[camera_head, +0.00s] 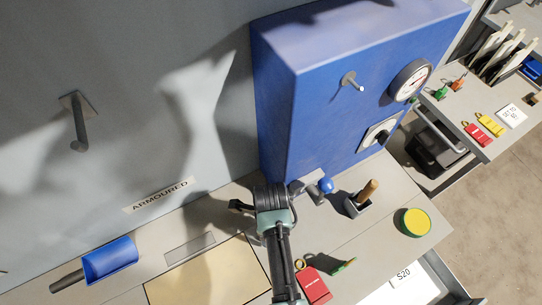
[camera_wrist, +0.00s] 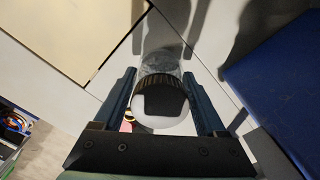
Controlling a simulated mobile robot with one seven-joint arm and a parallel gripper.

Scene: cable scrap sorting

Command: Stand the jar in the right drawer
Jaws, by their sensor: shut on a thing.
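The jar shows in the wrist view, with a black ribbed lid (camera_wrist: 160,82) and a clear body (camera_wrist: 161,62) beyond it. My gripper (camera_wrist: 163,98) has one finger on each side of the lid and is shut on the jar. In the head view my gripper (camera_head: 270,197) is over the worktop in front of the blue cabinet; I cannot make out the jar there. An open drawer with a pale inside and an S20 label (camera_head: 402,276) shows at the bottom right of the head view, partly cut off by the frame.
On the worktop near the drawer are a yellow-green round tin (camera_head: 414,222), a red tag (camera_head: 314,286) and a small box with a wooden handle (camera_head: 360,198). The blue cabinet (camera_head: 330,90) stands behind. A blue scoop (camera_head: 109,260) lies at left. A side bench (camera_head: 480,110) is at right.

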